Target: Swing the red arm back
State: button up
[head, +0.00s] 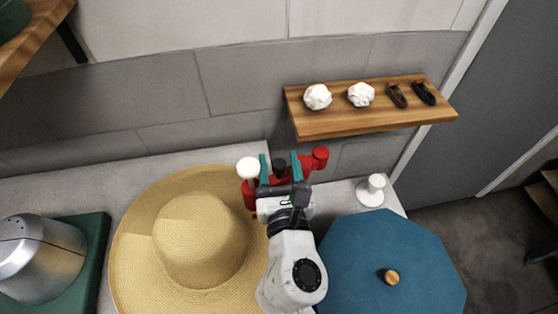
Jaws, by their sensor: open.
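The red arm (319,160) shows behind my gripper, with a round red end at the right. A red part with a white knob (248,168) shows at its left side. My gripper (280,165) is open, its two teal fingers pointing at the back wall. A dark knob shows between the fingers. My gripper and wrist hide much of the red arm and its mount. I cannot tell whether the fingers touch it.
A wide straw hat (200,240) lies left of my arm. A blue octagonal piece with a wooden knob (390,250) is at the right. A white spool-like stand (371,190) is behind it. A wooden shelf (370,120) with small items hangs above. A metal dome (40,255) sits far left.

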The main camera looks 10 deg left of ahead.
jog(key=shift+w, duration=0.15)
grip_shut()
dwell(0.4)
